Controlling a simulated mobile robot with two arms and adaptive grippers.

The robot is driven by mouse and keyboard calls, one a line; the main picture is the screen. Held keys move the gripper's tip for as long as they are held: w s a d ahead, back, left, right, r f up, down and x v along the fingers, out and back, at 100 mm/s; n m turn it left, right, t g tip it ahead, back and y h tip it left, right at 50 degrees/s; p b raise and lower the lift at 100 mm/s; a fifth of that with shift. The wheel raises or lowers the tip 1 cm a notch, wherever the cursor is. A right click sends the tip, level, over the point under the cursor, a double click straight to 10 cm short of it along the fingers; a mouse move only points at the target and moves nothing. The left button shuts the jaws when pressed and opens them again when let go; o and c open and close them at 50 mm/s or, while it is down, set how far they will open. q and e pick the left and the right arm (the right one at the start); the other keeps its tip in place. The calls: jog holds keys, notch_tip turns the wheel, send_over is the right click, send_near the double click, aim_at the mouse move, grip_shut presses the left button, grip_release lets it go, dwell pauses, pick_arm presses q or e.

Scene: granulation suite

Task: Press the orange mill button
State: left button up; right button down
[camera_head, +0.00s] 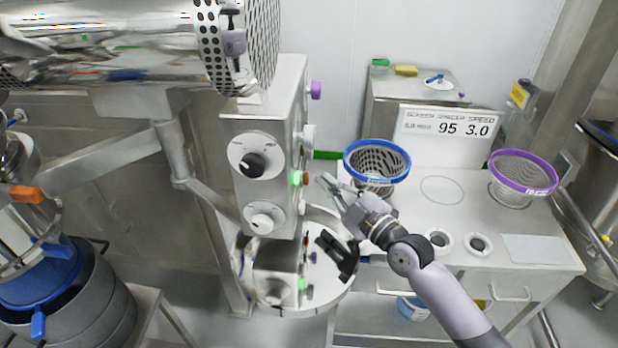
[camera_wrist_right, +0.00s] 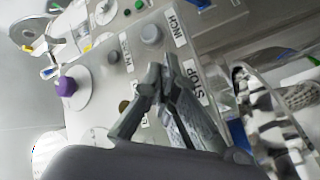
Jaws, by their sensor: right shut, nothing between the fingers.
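The mill's upright steel control box (camera_head: 262,150) stands at centre in the head view. A small orange button (camera_head: 296,178) sticks out of its right side, beside a green glow. My right gripper (camera_head: 325,182) is shut and empty, its fingertips pointing at that side, just right of the button. A small gap seems to show between them. In the right wrist view my shut fingers (camera_wrist_right: 163,78) lie over the button panel (camera_wrist_right: 100,75), by the STOP label. I cannot make out the orange button there; the fingers may hide it. My left gripper is not in view.
A purple knob (camera_head: 315,90) and a grey knob (camera_head: 307,138) stick out of the same side, above. A black handle-like part (camera_head: 338,256) lies below my gripper. Blue-rimmed (camera_head: 377,148) and purple-rimmed (camera_head: 524,157) screens stand on the bench (camera_head: 420,215) at right.

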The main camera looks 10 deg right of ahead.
jog(key=shift+w+a, duration=0.15)
jog(key=shift+a, duration=0.2)
jog(key=shift+w+a+p, duration=0.1)
jog(key=shift+a+p, duration=0.25)
jog(key=shift+a, duration=0.15)
dwell(0.7)
dwell(0.4)
jog(key=shift+s+d+b, duration=0.25)
jog(key=shift+d+b, duration=0.1)
jog(key=shift+d, duration=0.55)
jog(key=d+b, duration=0.1)
jog(key=d, duration=0.1)
jog(key=s+d+b, duration=0.1)
jog(key=d, duration=0.1)
jog(key=shift+s+d, duration=0.2)
jog(key=shift+d, duration=0.2)
